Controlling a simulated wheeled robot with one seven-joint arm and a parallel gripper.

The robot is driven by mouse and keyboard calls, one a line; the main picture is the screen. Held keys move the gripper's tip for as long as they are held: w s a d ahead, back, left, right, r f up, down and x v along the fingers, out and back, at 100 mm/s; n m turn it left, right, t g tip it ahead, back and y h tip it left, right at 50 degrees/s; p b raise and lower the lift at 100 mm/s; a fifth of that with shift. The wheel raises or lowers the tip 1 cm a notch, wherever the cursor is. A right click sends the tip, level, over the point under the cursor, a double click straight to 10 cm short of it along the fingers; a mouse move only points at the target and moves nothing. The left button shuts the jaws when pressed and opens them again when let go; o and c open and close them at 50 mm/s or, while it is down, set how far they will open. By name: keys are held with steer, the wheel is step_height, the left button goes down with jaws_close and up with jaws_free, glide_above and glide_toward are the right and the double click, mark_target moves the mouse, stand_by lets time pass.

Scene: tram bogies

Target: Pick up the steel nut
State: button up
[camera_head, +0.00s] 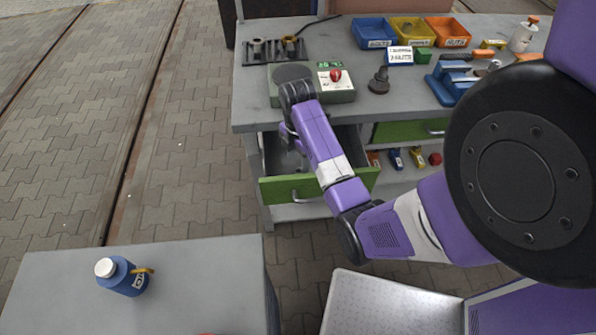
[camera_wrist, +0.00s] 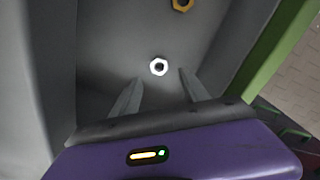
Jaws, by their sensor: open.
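The steel nut (camera_wrist: 158,67) is a small, bright silver hexagon with a dark hole. It lies on the grey floor of the open drawer, seen in the wrist view. My gripper (camera_wrist: 155,85) is open, with its two grey fingers pointing towards the nut and one on each side of its line. The nut lies just beyond the fingertips, and nothing is between them. In the head view my arm reaches down over the open green-fronted drawer (camera_head: 277,188); the arm hides my fingers, and the nut does not show there.
A brass-coloured nut (camera_wrist: 182,4) lies farther along the drawer floor. The drawer's green front (camera_wrist: 268,50) and grey side walls stand close around my gripper. The workbench (camera_head: 247,95) above holds a control box with a red button (camera_head: 336,76) and several bins.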

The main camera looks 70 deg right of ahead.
mark_target(298, 172)
steer(key=shift+a+f, duration=0.1)
steer(key=shift+f, duration=2.5)
jaws_close()
